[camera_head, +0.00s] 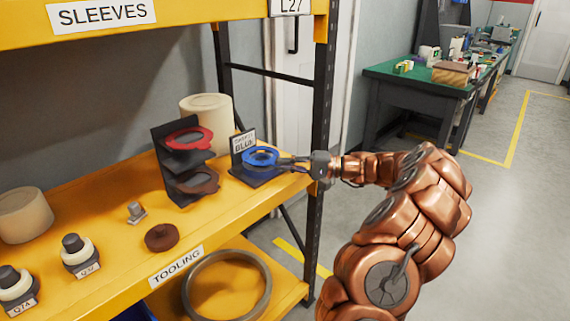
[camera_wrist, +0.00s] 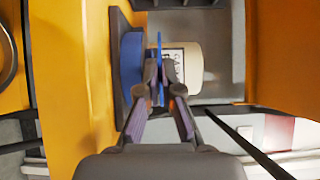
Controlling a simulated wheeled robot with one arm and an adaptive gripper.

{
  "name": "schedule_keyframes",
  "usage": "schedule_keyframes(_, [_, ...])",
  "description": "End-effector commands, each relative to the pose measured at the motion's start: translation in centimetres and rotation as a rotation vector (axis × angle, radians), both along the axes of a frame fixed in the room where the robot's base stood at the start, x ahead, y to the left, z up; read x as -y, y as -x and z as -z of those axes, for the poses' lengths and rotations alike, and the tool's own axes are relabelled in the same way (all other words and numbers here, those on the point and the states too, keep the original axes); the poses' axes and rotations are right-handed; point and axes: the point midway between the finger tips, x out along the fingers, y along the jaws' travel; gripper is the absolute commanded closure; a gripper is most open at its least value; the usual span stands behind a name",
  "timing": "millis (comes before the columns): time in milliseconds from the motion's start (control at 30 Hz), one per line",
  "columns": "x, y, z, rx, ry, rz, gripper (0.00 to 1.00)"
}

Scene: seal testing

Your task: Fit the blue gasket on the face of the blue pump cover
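The blue pump cover (camera_wrist: 131,62) sits on a dark stand (camera_head: 252,175) on the shelf, with a sign reading BLUE behind it. My gripper (camera_head: 283,161) reaches in from the right. In the wrist view, its fingers are shut on the thin blue gasket (camera_wrist: 160,42), seen edge-on. The gasket lies alongside the cover's face, with a narrow gap visible between them. In the head view, the gasket (camera_head: 261,153) overlaps the cover from above, so the gap and exact centring are hard to judge there. The cover's face is mostly hidden.
A black two-tier rack (camera_head: 170,160) with a red ring part (camera_head: 188,138) and a brown one stands left of the blue stand. A cream cylinder (camera_head: 206,108) is behind. The shelf upright (camera_head: 322,120) is close beside my wrist. The front shelf edge is clear.

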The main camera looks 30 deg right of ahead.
Motion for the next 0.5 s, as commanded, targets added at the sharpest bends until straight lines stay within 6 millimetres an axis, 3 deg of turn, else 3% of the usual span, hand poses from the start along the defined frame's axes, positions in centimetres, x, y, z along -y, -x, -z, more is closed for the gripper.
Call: schedule_keyframes(500, [-0.01,-0.01,0.53,0.0,0.0,0.0,1.0])
